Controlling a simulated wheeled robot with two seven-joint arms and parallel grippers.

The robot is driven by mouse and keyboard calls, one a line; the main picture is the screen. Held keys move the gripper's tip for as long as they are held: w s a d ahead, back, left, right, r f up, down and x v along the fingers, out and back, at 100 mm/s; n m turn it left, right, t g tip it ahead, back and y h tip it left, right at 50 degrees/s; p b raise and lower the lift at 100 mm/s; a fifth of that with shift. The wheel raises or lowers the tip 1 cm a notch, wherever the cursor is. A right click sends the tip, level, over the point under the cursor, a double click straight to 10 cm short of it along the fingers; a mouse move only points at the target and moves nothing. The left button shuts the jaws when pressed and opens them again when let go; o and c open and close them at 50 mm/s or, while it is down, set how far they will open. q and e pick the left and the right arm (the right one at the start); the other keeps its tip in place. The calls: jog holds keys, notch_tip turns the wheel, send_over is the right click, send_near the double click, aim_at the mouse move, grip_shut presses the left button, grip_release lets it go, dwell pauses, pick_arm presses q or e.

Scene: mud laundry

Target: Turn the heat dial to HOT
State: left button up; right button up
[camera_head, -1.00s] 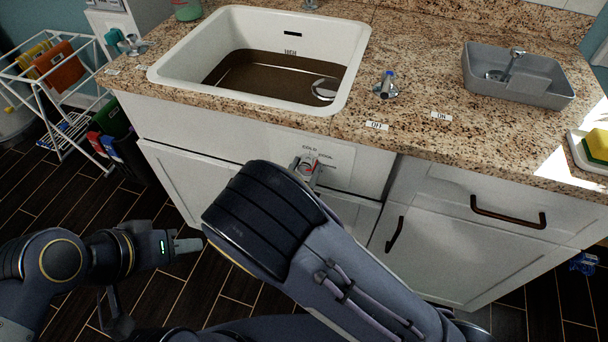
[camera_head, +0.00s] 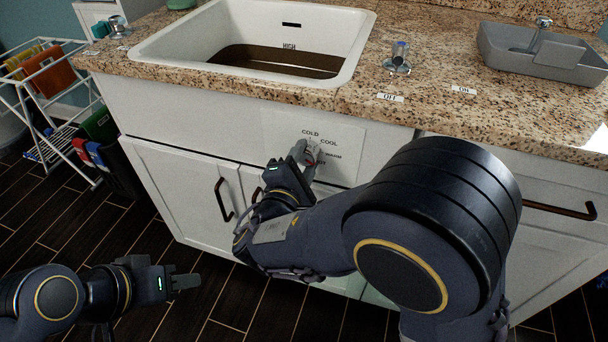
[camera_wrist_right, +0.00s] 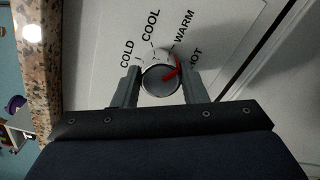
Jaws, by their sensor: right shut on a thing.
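The heat dial (camera_wrist_right: 159,80) is a round grey knob with a red pointer on a white label plate (camera_head: 345,140). COLD, COOL, WARM and HOT are printed around it. In the right wrist view the red pointer points up and right, around the WARM–HOT side; its exact mark is hard to tell. My right gripper (camera_head: 306,157) is shut on the dial, one finger on each side, as the right wrist view (camera_wrist_right: 158,85) also shows. My left gripper (camera_head: 187,283) hangs away from the cabinet at the lower left; its finger gap is unclear.
The dial plate is on the white cabinet front below the granite counter (camera_head: 370,97). A white sink (camera_head: 150,48) with brown water, a tap (camera_head: 399,58) and a grey basin (camera_head: 500,55) are above. A drying rack (camera_head: 30,75) stands left. Dark floor lies below.

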jog(key=m+b, duration=0.2)
jog(key=b, duration=0.1)
jog(key=m+b, duration=0.2)
jog(key=b, duration=0.2)
jog(key=shift+f+m+b, duration=0.3)
jog(key=shift+f, duration=0.05)
jog(key=shift+r+m+b, duration=0.25)
jog(key=shift+m+b, duration=0.45)
jog(key=shift+b, duration=0.3)
jog(key=o, duration=1)
jog(key=shift+s+r, duration=0.1)
